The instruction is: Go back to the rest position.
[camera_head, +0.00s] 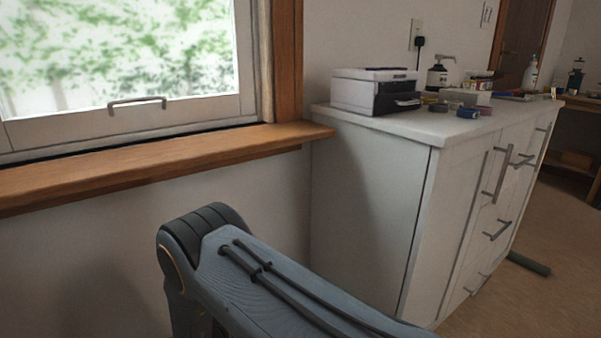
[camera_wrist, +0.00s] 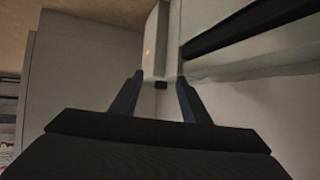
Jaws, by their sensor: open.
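My gripper (camera_wrist: 160,98) shows in the wrist view with its two dark fingers spread apart. It is open, and nothing is seen held between the fingers. Pale wall and cabinet-like surfaces lie beyond it. In the head view the gripper is not seen; only a grey link of my arm shows at the bottom, in front of the wall and the white cabinet (camera_head: 372,215).
A wooden window sill (camera_head: 150,160) runs along the left wall. On the cabinet top stand a white and black printer-like box (camera_head: 375,90), a pump bottle (camera_head: 437,76) and several small items. Brown floor (camera_head: 530,300) is open at the right, with a dark green bar (camera_head: 528,263) near the cabinet.

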